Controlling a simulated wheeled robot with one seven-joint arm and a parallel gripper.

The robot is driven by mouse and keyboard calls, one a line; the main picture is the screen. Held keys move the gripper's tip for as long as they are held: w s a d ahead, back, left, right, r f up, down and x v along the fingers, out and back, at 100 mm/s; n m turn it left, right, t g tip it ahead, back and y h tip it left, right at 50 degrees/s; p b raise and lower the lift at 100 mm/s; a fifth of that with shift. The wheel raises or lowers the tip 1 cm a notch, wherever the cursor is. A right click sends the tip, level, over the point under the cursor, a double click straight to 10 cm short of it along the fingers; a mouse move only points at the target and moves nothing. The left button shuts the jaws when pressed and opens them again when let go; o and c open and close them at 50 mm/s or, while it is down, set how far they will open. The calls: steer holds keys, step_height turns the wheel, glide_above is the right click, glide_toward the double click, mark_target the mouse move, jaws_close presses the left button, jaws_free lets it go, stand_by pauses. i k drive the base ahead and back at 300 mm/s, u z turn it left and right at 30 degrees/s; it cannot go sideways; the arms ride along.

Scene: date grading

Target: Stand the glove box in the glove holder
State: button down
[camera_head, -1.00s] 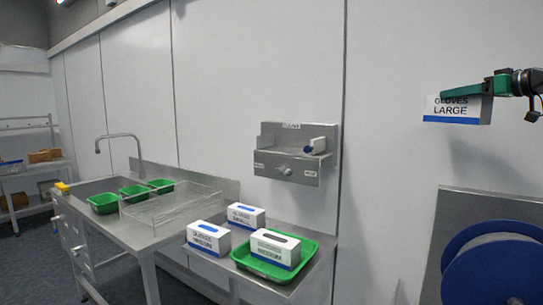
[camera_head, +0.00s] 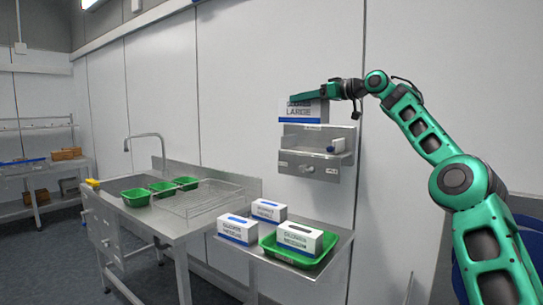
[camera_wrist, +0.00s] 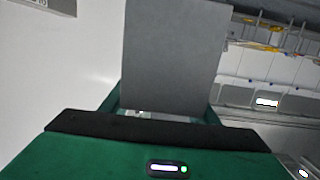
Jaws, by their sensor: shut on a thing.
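The glove box (camera_head: 302,110), white with a blue stripe and marked GLOVES LARGE, is upright in my gripper (camera_head: 318,95). In the wrist view the box's grey side (camera_wrist: 172,50) fills the middle between the fingers. The steel glove holder (camera_head: 318,150) is on the wall just below the box in the head view. Whether box and holder touch cannot be told.
A steel side table (camera_head: 335,262) below carries a green tray (camera_head: 268,245) with a MEDIUM glove box (camera_head: 299,238) and two more boxes beside it. The steel sink bench (camera_head: 180,220) at left holds green trays and a wire basket. A blue reel (camera_head: 530,235) is at right.

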mark_target(308, 150)
steer(key=u, duration=0.35)
steer(key=i, duration=1)
steer(key=z, duration=0.35)
